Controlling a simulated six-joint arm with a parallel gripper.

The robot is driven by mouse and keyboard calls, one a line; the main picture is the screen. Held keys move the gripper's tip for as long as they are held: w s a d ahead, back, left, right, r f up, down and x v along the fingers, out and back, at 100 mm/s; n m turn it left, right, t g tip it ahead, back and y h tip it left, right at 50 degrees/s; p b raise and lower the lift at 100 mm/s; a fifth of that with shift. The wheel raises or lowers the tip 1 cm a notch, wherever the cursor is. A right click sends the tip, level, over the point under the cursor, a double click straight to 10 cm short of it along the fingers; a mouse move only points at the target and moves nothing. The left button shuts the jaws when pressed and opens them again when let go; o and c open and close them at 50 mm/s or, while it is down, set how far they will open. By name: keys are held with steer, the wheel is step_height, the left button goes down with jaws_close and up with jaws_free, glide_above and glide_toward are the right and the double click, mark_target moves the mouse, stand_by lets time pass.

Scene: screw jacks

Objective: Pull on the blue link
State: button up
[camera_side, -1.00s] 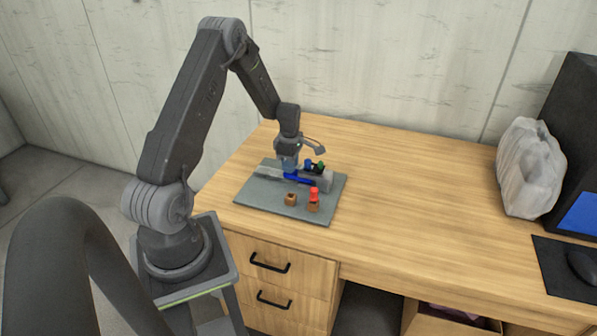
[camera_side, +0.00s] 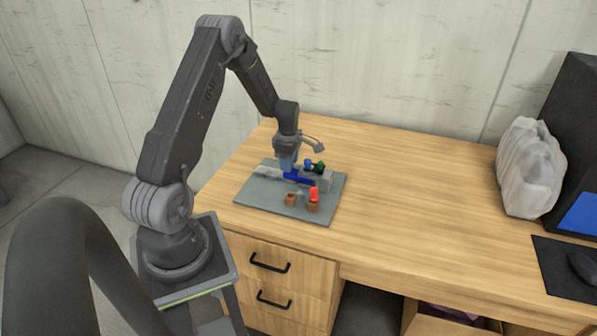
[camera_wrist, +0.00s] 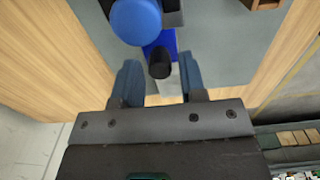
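The blue link (camera_side: 298,177) lies on the grey board, joined to a grey block at its right. In the wrist view the blue link (camera_wrist: 166,42) runs up from between my fingers, with a black knob (camera_wrist: 159,63) at its near end. My gripper (camera_side: 287,168) is above the link's left end. In the wrist view my gripper (camera_wrist: 160,72) has its two blue fingers apart, one on each side of the black knob, with gaps showing. The side view does not show clear contact.
A blue round knob (camera_wrist: 136,20) stands close ahead of my left finger. The grey block (camera_side: 324,180) carries blue and green knobs.

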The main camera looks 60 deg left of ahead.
steer(key=shift+r, duration=3.25)
steer(key=s+d+r+m+t+y, duration=0.1)
steer(key=s+d+r+m+t, duration=0.15)
steer(key=d+r+m, duration=1.35)
steer(key=s+d+r+m+t, duration=0.1)
steer(key=s+d+r+m, duration=0.2)
steer(key=s+d+m, duration=0.2)
steer(key=s+d+r+m+t+h, duration=0.1)
steer(key=s+d+r+m+t, duration=0.1)
steer(key=s+d+m, duration=0.4)
steer(key=s+d+r, duration=0.1)
steer(key=s+d, duration=0.1)
steer(key=d, duration=0.3)
steer(key=shift+d, duration=0.35)
steer(key=shift+r, duration=0.1)
